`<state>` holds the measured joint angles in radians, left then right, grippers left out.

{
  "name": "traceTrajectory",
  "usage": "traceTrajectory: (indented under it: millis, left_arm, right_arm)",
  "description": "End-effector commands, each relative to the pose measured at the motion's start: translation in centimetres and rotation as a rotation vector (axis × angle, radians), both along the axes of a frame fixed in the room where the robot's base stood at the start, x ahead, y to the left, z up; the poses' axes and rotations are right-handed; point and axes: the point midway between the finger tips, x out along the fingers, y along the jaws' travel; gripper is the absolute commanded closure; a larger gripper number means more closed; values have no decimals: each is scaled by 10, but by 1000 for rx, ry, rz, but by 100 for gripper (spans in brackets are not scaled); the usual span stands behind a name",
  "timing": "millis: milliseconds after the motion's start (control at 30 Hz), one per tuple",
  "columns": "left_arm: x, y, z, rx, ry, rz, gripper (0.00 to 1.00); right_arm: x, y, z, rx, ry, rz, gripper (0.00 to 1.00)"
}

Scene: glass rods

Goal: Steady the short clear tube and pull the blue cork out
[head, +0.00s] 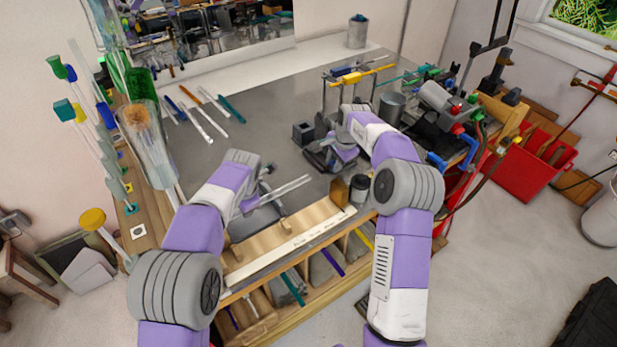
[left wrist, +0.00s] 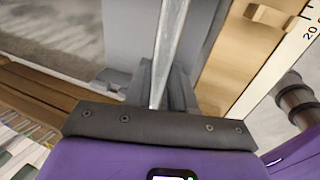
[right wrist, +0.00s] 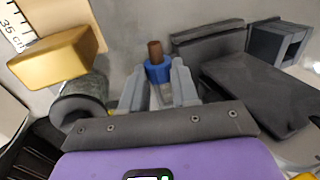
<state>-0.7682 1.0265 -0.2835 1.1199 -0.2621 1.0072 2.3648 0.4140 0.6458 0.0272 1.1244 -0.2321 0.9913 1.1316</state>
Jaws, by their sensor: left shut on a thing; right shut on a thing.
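The short clear tube (head: 285,192) lies aslant above the front of the bench in the head view, its free end toward the right. It also shows in the left wrist view (left wrist: 168,45), running between the fingers. My left gripper (left wrist: 158,88) is shut on it; my arm partly hides this grip in the head view. My right gripper (right wrist: 160,88) is shut on the blue cork, which has a blue collar (right wrist: 157,70) and a brown end (right wrist: 154,50) pointing away from the fingers. No tube is seen around the brown end. In the head view the cork is too small to make out.
A wooden ledge with a white ruler (head: 290,243) runs along the front edge. A wooden block (head: 339,190) and a dark round jar (head: 359,188) stand near my right arm. Dark fixtures (head: 303,132) stand mid-bench. Several rods (head: 205,115) lie at the back left. Tall glassware (head: 148,145) stands at left.

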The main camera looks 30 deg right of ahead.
Motion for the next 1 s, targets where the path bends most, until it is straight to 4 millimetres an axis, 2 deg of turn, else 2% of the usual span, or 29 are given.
traceTrajectory:
  millis: [267,1000]
  left_arm:
    - [0,0,0,0,0,0,100]
    - [0,0,0,0,0,0,100]
  right_arm:
    - [0,0,5,-1,-2,0,99]
    - [0,0,76,-1,-1,0,99]
